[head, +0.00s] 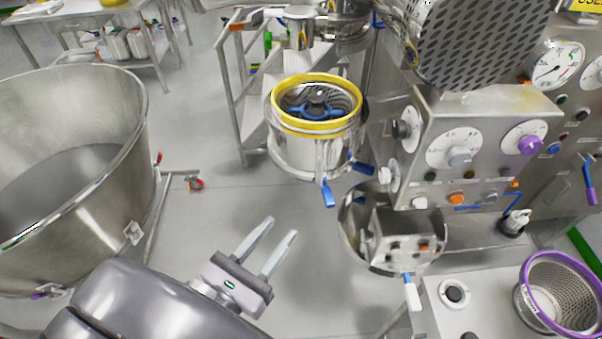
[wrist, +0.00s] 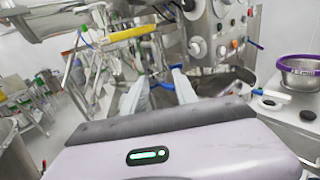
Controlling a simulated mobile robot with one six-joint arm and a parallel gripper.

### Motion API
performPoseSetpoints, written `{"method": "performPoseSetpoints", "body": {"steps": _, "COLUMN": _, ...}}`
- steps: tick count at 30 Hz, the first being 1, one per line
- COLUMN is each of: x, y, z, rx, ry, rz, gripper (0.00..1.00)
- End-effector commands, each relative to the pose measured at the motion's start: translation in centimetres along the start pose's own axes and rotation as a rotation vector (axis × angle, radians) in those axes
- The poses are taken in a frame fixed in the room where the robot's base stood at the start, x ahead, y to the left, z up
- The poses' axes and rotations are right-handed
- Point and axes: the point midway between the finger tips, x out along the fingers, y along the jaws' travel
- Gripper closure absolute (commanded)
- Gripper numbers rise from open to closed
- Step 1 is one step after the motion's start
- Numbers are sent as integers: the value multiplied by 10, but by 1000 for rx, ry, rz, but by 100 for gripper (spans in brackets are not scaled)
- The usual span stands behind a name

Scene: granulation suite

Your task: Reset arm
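My gripper (head: 273,238) is in the lower middle of the head view, with its two fingers apart and nothing between them. It is held above the grey floor, pointing up and to the right in the picture. It touches nothing that I can see. In the wrist view the two fingertips (wrist: 158,90) also show apart, with the machine behind them.
A large steel bowl (head: 120,190) stands at left. A steel vessel with a yellow ring (head: 318,128) is ahead. A control panel (head: 480,150) with dials is at right, above a bench (head: 455,318) bearing a purple-rimmed sieve (head: 528,300). Floor between is clear.

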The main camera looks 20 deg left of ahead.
Motion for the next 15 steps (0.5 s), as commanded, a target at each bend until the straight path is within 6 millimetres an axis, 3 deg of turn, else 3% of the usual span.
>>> {"method": "performPoseSetpoints", "body": {"steps": 2, "x": 1, "y": -1, "z": 0, "rx": 2, "ry": 2, "rz": -5, "gripper": 66}}
{"method": "performPoseSetpoints", "body": {"steps": 5, "x": 19, "y": -22, "z": 3, "rx": 51, "ry": 40, "rz": -100, "gripper": 66}}
{"method": "performPoseSetpoints", "body": {"steps": 8, "x": 55, "y": -84, "z": 7, "rx": 201, "ry": 140, "rz": -361, "gripper": 66}}
{"method": "performPoseSetpoints", "body": {"steps": 10, "x": 72, "y": -145, "z": 4, "rx": 378, "ry": 229, "rz": -614, "gripper": 66}}
{"method": "performPoseSetpoints", "body": {"steps": 12, "x": 71, "y": -206, "z": -5, "rx": 621, "ry": 313, "rz": -900, "gripper": 66}}
{"method": "performPoseSetpoints", "body": {"steps": 15, "x": 44, "y": -268, "z": -24, "rx": 1098, "ry": 392, "rz": -1327, "gripper": 66}}
